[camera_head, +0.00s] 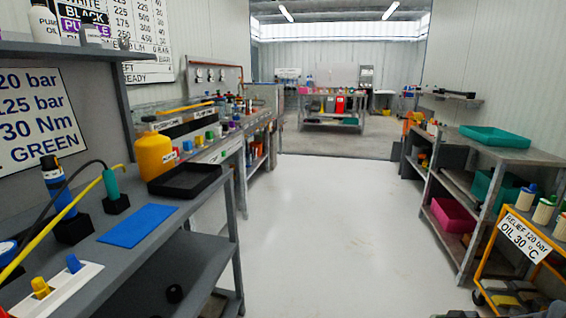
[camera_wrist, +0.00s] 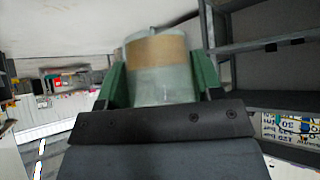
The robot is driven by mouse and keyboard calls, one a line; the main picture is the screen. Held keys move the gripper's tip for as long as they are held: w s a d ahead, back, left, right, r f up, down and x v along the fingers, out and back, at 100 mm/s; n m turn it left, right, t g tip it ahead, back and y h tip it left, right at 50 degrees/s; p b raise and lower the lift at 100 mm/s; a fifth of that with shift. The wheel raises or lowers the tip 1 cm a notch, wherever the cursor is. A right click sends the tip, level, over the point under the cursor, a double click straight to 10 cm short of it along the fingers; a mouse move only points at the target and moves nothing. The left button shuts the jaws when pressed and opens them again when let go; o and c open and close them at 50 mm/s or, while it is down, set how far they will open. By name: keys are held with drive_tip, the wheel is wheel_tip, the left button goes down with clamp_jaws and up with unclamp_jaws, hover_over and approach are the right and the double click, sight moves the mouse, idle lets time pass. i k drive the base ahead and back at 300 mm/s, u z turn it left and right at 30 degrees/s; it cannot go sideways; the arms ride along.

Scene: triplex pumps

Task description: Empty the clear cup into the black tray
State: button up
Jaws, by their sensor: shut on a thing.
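The black tray (camera_head: 187,181) lies on the grey bench at left in the head view, beside a yellow jug. It looks empty from here, but its far inside is hard to see. My gripper (camera_wrist: 161,70) shows in the wrist view, its two green fingers shut on the clear cup (camera_wrist: 160,88). The cup is translucent grey with a tan band, which may be its contents; I cannot tell surely. The wrist picture is turned over, with ceiling lights at its bottom left. The cup and gripper are not visible in the head view.
The yellow jug (camera_head: 155,156) stands just behind the tray. A blue mat (camera_head: 137,226) lies in front of it. A green-handled tool in a black holder (camera_head: 115,203) stands left of the tray, near a yellow hose. An overhead shelf (camera_head: 60,49) juts out at upper left. The middle floor is clear.

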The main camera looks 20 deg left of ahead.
sight(186, 180)
drive_tip(key=i, duration=2.55)
drive_tip(key=u, duration=3.95)
drive_tip(key=i, duration=0.15)
drive_tip(key=z, duration=0.15)
